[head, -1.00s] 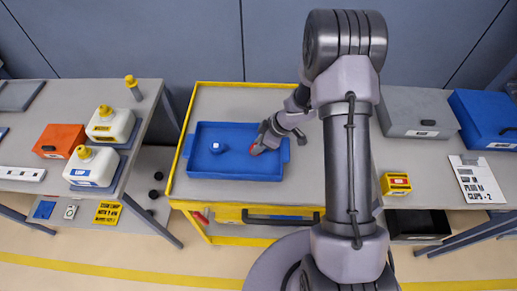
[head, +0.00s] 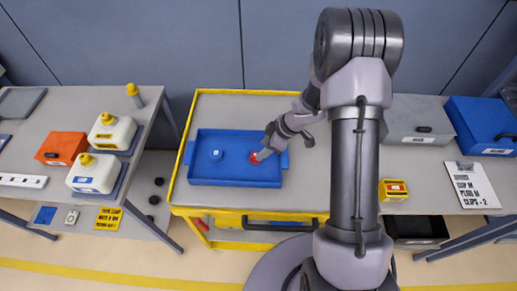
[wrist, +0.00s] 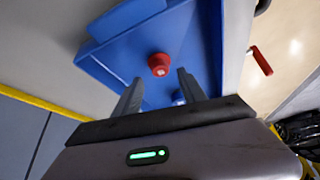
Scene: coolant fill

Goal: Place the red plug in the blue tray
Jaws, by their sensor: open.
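The red plug (head: 254,157) sits on the floor of the blue tray (head: 236,182), in its right part. It also shows in the wrist view (wrist: 159,64), with clear space around it. My gripper (head: 263,154) is over the right part of the tray. In the wrist view my gripper (wrist: 160,84) is open and empty, its two fingers apart, with the red plug just beyond the fingertips and not held. A blue plug (head: 215,155) stands in the left part of the tray, and in the wrist view it is partly hidden by a finger.
The tray lies on a yellow-edged cart (head: 240,103). A bench at left holds white jugs (head: 97,173) and an orange box (head: 62,145). A bench at right holds a yellow box (head: 393,190), a clipboard (head: 472,185), a grey case (head: 416,125) and a blue case (head: 482,128).

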